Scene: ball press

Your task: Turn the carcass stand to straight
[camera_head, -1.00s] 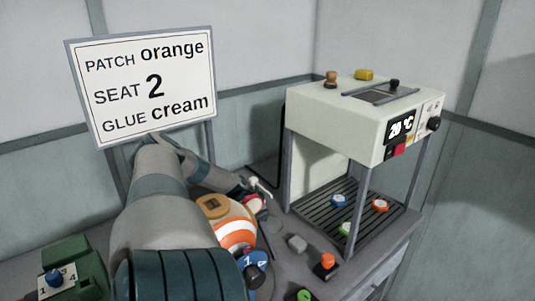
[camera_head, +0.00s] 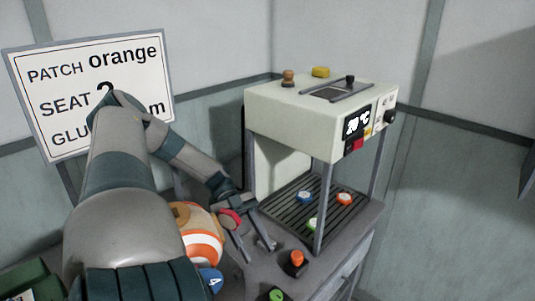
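The orange-and-white striped ball (camera_head: 205,248) with a tan patch on top is partly hidden behind my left arm. A blue piece with a white mark (camera_head: 210,279) shows just below it. The stand under the ball is mostly hidden, so I cannot tell how it is turned. My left gripper (camera_head: 258,250) reaches down to the right of the ball, its fingers spread apart. A small grey block (camera_head: 267,244) lies by the right fingertip; I cannot tell if they touch. A red round piece (camera_head: 230,218) shows beside the left finger. My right gripper is not in view.
A cream press (camera_head: 310,110) on posts stands at the right over a slatted tray (camera_head: 330,217) with blue, orange and green discs. An orange button (camera_head: 296,258) and a green button (camera_head: 277,295) are near the front. A sign (camera_head: 60,75) stands behind my arm.

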